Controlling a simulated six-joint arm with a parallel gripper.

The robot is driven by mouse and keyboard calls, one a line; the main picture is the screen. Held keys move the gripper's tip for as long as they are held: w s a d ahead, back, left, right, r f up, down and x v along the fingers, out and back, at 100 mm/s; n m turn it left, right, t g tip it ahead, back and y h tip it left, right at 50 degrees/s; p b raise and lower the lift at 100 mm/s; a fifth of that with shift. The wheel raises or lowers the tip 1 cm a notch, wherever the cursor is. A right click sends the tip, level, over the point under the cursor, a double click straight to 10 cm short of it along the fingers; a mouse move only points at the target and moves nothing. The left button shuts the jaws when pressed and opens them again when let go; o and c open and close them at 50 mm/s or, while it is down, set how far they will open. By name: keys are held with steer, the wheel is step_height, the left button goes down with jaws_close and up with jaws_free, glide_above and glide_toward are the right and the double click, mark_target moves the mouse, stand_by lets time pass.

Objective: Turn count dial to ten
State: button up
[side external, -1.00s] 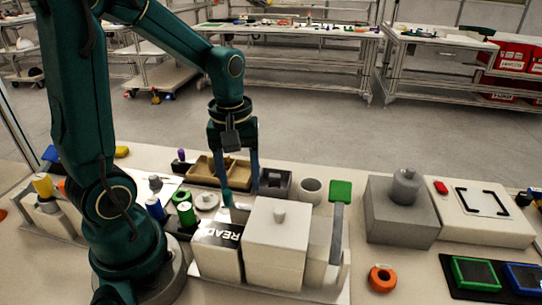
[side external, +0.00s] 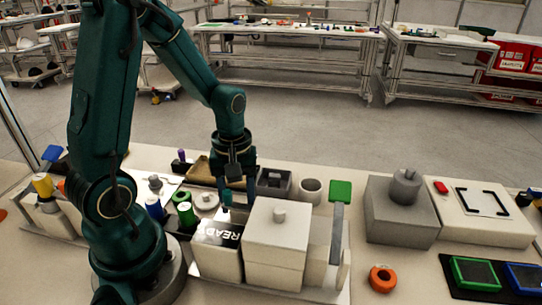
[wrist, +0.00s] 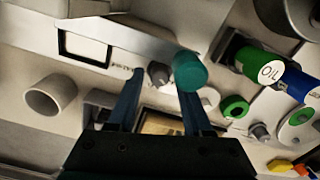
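A small dark grey knob (wrist: 158,74), which looks like the count dial, stands on a pale panel in the wrist view. Small dark lettering lies just left of it, too blurred to read. A teal cylinder (wrist: 189,71) stands right beside it. My gripper (wrist: 158,88) is open and empty, its two fingers apart on either side of the knob's line of sight. I cannot tell whether they touch it.
A white lidded box (side external: 277,245) stands right of the sign, with a green-topped lever (side external: 340,192) beyond. Green and blue cans (side external: 185,214) stand to the left. A grey cup (side external: 311,190) and brown tray (side external: 205,170) sit behind. An orange ring (side external: 382,278) lies at front right.

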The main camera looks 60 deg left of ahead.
jaws_close()
steer(key=shift+m, duration=0.3)
steer(key=m, duration=1.1)
stand_by(0.4)
steer(key=shift+o, duration=1.8)
jaws_free()
